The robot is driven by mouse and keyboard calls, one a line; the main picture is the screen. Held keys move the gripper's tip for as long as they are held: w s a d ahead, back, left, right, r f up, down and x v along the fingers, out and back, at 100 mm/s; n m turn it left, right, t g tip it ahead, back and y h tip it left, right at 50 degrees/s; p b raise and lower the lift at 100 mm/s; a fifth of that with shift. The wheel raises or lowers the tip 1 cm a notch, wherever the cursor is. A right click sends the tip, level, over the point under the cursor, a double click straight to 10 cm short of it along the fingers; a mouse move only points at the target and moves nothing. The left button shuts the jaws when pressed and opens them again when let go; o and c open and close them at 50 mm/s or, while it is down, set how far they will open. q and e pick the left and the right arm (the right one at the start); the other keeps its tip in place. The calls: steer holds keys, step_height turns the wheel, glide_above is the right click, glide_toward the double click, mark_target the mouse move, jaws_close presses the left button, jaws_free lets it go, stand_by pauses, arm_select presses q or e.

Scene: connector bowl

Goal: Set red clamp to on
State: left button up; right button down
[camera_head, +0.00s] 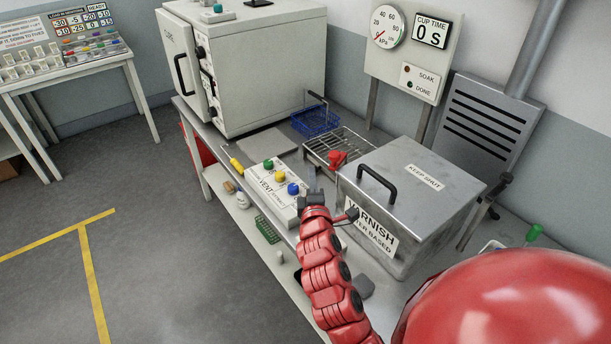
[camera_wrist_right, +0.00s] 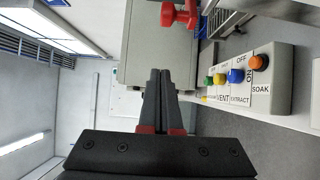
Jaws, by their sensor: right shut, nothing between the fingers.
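The red clamp (camera_head: 337,160) sits at the left back edge of the grey metal varnish tank (camera_head: 428,183), next to its closed lid. A red knobbed part, which looks like the same clamp (camera_wrist_right: 180,14), shows at the top of the right wrist view. My right gripper (camera_head: 314,194) is in front of the tank's left side, nearer than the clamp and apart from it. Its black fingers (camera_wrist_right: 160,78) are together with nothing between them. My left gripper is not in view. I cannot read the clamp's on or off position.
A control box (camera_head: 280,195) with green, yellow, blue and orange knobs, the orange one seen in the wrist view (camera_wrist_right: 258,62), lies beside my right gripper. A wire rack (camera_head: 340,142) and blue basket (camera_head: 315,121) stand behind. A large cabinet (camera_head: 262,70) stands at the bench's far left.

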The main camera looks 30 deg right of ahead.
mark_target(338, 156)
steer(key=w+d+p, duration=0.4)
steer(key=d+p, duration=0.1)
steer(key=d, duration=0.1)
steer(key=shift+w+d+p, duration=0.25)
steer(key=shift+d+p, duration=0.1)
steer(key=shift+p, duration=0.05)
steer(key=shift+f, duration=0.1)
